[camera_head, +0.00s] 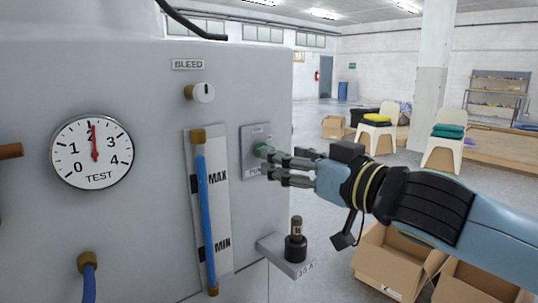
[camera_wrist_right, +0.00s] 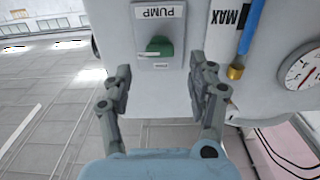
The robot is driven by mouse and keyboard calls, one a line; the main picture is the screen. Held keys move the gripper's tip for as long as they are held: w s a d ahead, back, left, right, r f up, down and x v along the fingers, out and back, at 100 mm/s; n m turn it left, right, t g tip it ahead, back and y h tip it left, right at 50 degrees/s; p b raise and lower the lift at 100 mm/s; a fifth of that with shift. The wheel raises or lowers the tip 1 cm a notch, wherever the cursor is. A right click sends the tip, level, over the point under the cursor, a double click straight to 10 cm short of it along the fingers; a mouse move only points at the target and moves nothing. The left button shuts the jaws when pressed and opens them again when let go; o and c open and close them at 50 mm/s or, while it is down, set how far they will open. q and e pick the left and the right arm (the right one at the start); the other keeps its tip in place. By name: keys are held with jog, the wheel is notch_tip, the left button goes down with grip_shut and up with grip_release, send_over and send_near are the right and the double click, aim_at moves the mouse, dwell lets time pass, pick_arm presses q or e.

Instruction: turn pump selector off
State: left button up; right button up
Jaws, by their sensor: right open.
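The pump selector is a green knob (camera_wrist_right: 160,46) on a grey plate (camera_wrist_right: 160,72) marked PUMP, which appears upside down in the right wrist view. In the head view the plate (camera_head: 254,131) is on the right part of the washer's front, and the fingers partly cover the knob. My right gripper (camera_wrist_right: 160,88) is open, with its two fingers apart and nothing between them. The knob lies just beyond the gap between the fingertips. In the head view my right gripper (camera_head: 268,164) reaches in from the right, close to the plate. My left gripper is not in view.
A BLEED knob (camera_head: 203,93) is above left of the plate. A blue sight tube (camera_head: 206,215) and a TEST gauge (camera_head: 91,152) are to the left. A small shelf (camera_head: 279,252) with a black fitting sticks out below. Cardboard boxes (camera_head: 392,262) stand on the floor at right.

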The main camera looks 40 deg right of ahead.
jog(key=shift+w+a, duration=0.2)
jog(key=shift+w, duration=2.5)
jog(key=c, duration=1.1)
